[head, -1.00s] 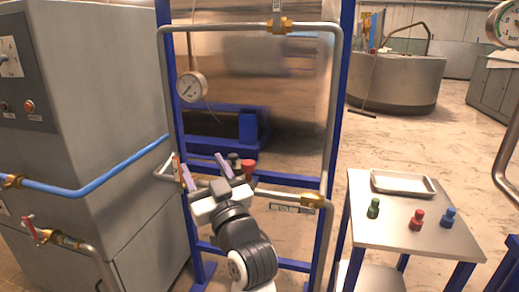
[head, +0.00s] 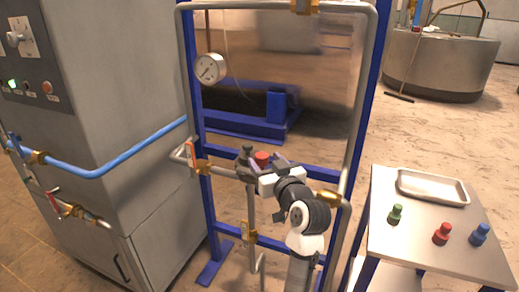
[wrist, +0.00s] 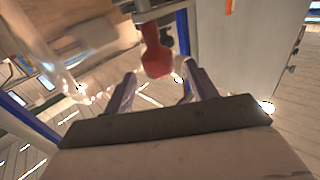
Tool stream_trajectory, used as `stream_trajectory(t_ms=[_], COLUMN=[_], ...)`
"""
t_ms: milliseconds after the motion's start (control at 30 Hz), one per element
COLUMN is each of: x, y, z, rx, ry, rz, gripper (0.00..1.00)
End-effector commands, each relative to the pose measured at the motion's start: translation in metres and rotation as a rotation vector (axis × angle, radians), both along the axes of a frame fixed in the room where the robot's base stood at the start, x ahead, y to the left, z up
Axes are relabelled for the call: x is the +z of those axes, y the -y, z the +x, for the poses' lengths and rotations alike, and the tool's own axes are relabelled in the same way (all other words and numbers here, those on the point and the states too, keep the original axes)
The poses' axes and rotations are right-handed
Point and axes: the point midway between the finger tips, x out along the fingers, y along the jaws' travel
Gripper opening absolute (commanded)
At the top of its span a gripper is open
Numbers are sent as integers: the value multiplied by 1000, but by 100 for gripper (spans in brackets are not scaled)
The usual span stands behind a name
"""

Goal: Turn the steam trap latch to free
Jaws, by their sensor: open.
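A red handle (head: 262,158), probably the steam trap latch, sits on the pipework of the blue frame in the head view. A dark grey fitting (head: 246,154) stands just left of it. In the wrist view the red handle (wrist: 157,57) widens at one end and joins a metal stem. My gripper (head: 267,164) is open at the red handle. In the wrist view its two fingers (wrist: 160,86) point toward the handle, which lies between their lines, just ahead of the tips, with no clear contact. No label for the latch positions is readable.
A vertical orange-handled valve (head: 192,156) is on the pipe to the left. A pressure gauge (head: 210,68) hangs above. The grey cabinet (head: 120,90) with a blue hose (head: 120,160) stands left. A side table (head: 420,249) at right holds a tray (head: 433,199) and small coloured knobs.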

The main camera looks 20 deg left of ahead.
Motion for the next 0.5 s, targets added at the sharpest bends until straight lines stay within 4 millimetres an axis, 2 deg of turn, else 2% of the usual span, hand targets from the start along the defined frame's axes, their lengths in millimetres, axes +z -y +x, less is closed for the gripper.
stream_trajectory(t_ms=[33,200,500], x=[3,2,0], y=[-8,-26,-36], z=[8,27,39], rx=[3,2,-1], ry=[-1,-1,0], rz=[1,1,1], gripper=[57,57,57])
